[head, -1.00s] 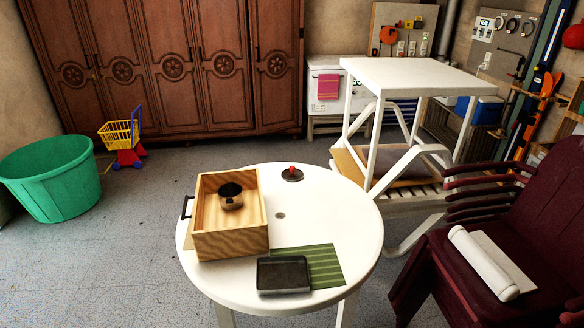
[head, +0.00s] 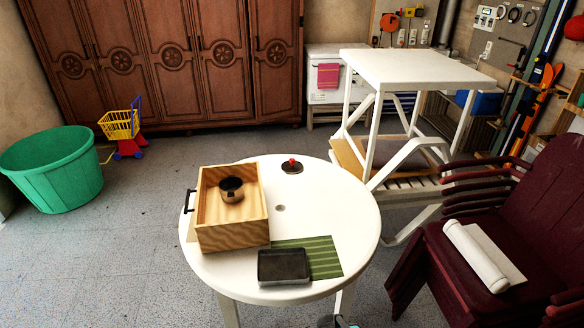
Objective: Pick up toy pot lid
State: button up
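The toy pot lid (head: 292,167) is a small dark disc with a red knob on top. It lies flat, knob up, near the far edge of the round white table (head: 330,215). The small dark toy pot (head: 231,190) stands apart from it, inside the wooden box (head: 233,238) on the table's left. A small dark and light-blue piece, which looks like part of my arm, shows at the bottom edge in front of the table. My gripper is not seen.
A dark tray (head: 284,267) lies partly on a green striped mat (head: 322,256) at the table's front. Maroon chairs (head: 480,250) stand at the right, a white frame table (head: 415,68) behind. Floor is open left, near the green tub (head: 50,170).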

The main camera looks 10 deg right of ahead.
aim_at(291, 166)
jog(key=u, duration=3.4)
jog(key=i, duration=0.1)
jog(key=z, duration=2.1)
jog(key=i, duration=1)
jog(key=z, duration=0.05)
